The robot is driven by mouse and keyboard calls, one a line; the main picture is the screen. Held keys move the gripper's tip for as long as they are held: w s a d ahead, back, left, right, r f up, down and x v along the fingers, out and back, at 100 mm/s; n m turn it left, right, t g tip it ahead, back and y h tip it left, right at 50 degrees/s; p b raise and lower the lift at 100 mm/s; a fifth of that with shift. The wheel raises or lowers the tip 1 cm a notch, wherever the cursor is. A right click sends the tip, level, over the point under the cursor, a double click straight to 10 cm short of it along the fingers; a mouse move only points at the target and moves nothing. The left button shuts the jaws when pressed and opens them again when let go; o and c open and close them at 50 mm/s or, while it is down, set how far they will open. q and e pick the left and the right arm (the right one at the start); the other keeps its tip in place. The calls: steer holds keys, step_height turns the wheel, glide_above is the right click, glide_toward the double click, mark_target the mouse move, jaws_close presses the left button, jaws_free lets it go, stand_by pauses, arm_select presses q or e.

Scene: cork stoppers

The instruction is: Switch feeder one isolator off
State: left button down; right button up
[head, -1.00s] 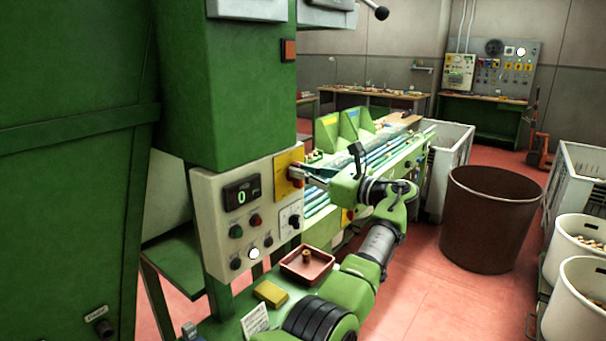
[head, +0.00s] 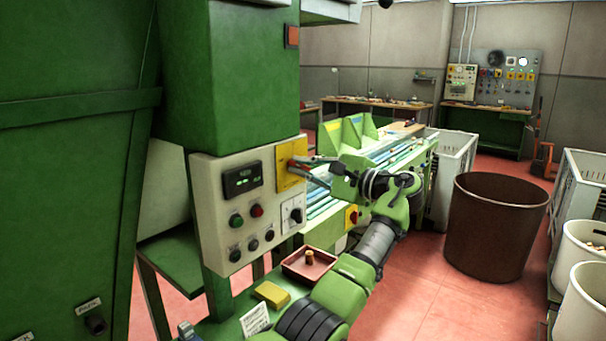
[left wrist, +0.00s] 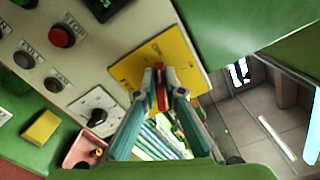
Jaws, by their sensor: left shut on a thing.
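The isolator is a yellow plate (head: 285,176) with a red handle, on the right part of the cream control panel (head: 208,208). The plate also shows in the left wrist view (left wrist: 131,72), with the red handle (left wrist: 161,92) at its middle. My left gripper (head: 302,165) is at the plate, its fingers (left wrist: 161,78) shut on the red handle from both sides. The handle is mostly hidden by the fingers in the head view. My right gripper is not in view.
Below the panel, a green bench carries a red tray (head: 309,265) with a cork, a yellow block (head: 272,294) and a white card (head: 255,320). A black selector knob (head: 295,215) sits under the plate. A brown bin (head: 494,228) stands on the floor to the right.

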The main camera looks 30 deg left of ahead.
arm_select(q)
steer(key=n+b, duration=0.1)
steer(key=n, duration=0.1)
steer(key=f+n+b, duration=0.1)
steer(key=n+b, duration=0.1)
steer(key=n, duration=0.1)
steer(key=shift+s, duration=0.1)
steer(key=shift+n, duration=0.3)
stand_by(0.4)
steer(key=c, duration=2.1)
jaws_free()
steer(key=shift+c, duration=0.2)
steer(key=shift+d, duration=0.1)
steer(key=s+d, duration=0.1)
steer(key=d, duration=1)
steer(key=shift+d, duration=0.4)
